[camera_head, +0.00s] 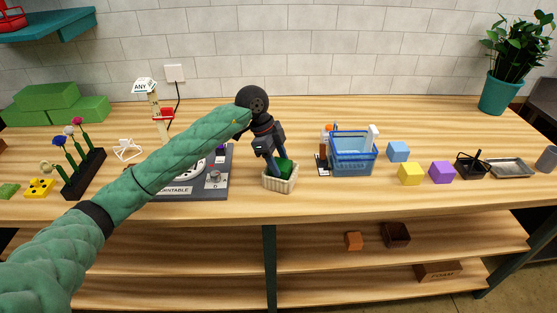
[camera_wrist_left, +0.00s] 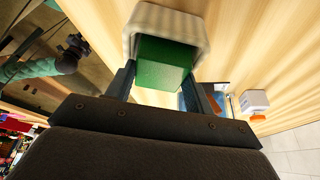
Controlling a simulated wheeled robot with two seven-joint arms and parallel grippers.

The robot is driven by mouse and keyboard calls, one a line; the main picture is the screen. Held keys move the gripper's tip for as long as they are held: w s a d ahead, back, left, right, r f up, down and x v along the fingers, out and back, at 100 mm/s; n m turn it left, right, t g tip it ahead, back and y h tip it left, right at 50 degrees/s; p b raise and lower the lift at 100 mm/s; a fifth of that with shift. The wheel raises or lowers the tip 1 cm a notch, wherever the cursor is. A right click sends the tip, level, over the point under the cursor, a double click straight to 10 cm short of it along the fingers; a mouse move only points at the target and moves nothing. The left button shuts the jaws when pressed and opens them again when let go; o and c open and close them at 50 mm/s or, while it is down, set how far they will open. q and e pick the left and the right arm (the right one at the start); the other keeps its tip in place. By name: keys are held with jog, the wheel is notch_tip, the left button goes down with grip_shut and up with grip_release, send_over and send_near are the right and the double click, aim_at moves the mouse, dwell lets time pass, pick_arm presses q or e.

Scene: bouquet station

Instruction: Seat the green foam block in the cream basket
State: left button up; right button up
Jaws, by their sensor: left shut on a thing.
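My left gripper (camera_head: 279,163) is shut on the green foam block (camera_head: 286,168) and points down at the cream basket (camera_head: 280,185) at the middle front of the table. In the head view the block's lower part is hidden by the basket's wall. In the left wrist view the block (camera_wrist_left: 163,65) is between the two fingers, and its far end is inside the basket's rim (camera_wrist_left: 165,13). I cannot tell whether it touches the bottom. A green arm with a dark end, apparently my right gripper (camera_wrist_left: 77,44), shows small at the left wrist view's upper left; its jaws are unclear.
A blue crate (camera_head: 352,158) stands to the right of the basket, with blue (camera_head: 398,151), yellow (camera_head: 410,174) and purple (camera_head: 442,172) cubes beyond. A grey turntable board (camera_head: 215,183) lies to the left. Bare wood lies behind the basket; the table's front edge is near.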

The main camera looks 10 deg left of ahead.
dwell(0.4)
pick_arm(q)
jog(key=o, duration=1.5)
jog(key=shift+o, duration=0.2)
jog(key=shift+r, duration=0.1)
jog(key=shift+r+p, duration=2.15)
jog(key=shift+r, duration=1.3)
